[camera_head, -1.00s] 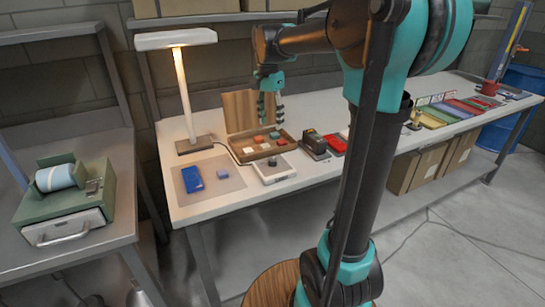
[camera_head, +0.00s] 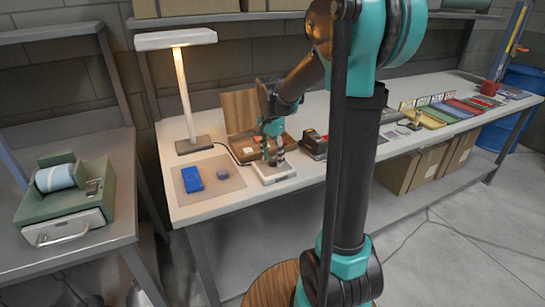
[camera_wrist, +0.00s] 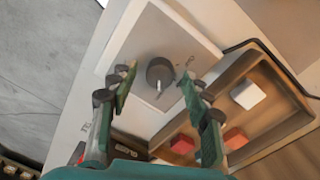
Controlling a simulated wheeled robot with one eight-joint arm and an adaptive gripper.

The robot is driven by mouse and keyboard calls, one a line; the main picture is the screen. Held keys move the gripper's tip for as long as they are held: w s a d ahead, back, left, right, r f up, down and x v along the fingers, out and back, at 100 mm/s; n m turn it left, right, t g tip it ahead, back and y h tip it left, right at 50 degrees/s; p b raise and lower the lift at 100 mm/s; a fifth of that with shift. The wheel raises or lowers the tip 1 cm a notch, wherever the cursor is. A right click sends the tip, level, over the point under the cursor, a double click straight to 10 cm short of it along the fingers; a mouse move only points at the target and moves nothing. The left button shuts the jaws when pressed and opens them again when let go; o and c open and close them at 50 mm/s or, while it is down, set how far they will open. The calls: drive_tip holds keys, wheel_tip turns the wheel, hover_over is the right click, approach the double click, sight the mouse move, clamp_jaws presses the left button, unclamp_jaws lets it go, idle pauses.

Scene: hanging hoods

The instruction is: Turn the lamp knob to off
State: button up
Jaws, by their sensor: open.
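The lamp knob (camera_wrist: 160,71) is a dark round dial with a pale pointer mark, set on a white control box (camera_wrist: 129,52). The box also shows on the bench in the head view (camera_head: 275,177). Small lettering sits beside the knob, too blurred to read surely. My gripper (camera_wrist: 157,84) is open, with one finger on each side of the knob. I cannot tell whether either finger touches it. In the head view my gripper (camera_head: 273,157) points down over the box and hides the knob. The desk lamp (camera_head: 176,39) stands behind, its post glowing warm.
A wooden box (camera_wrist: 281,131) with coloured blocks lies close beside the control box. A dark cable (camera_wrist: 262,49) curves past it. A blue item (camera_head: 192,179) and a small grey-blue block (camera_head: 222,174) lie on a grey mat (camera_head: 213,187) to the left.

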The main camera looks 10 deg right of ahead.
clamp_jaws()
idle(0.3)
drive_tip(key=n, duration=0.5)
drive_tip(key=shift+a+n, duration=0.1)
drive_tip(key=shift+n, duration=0.3)
drive_tip(key=n, duration=1)
drive_tip(key=shift+s+n+t, duration=0.1)
drive_tip(key=shift+n+t, duration=0.3)
drive_tip(key=n, duration=0.5)
drive_tip(key=shift+n, duration=0.3)
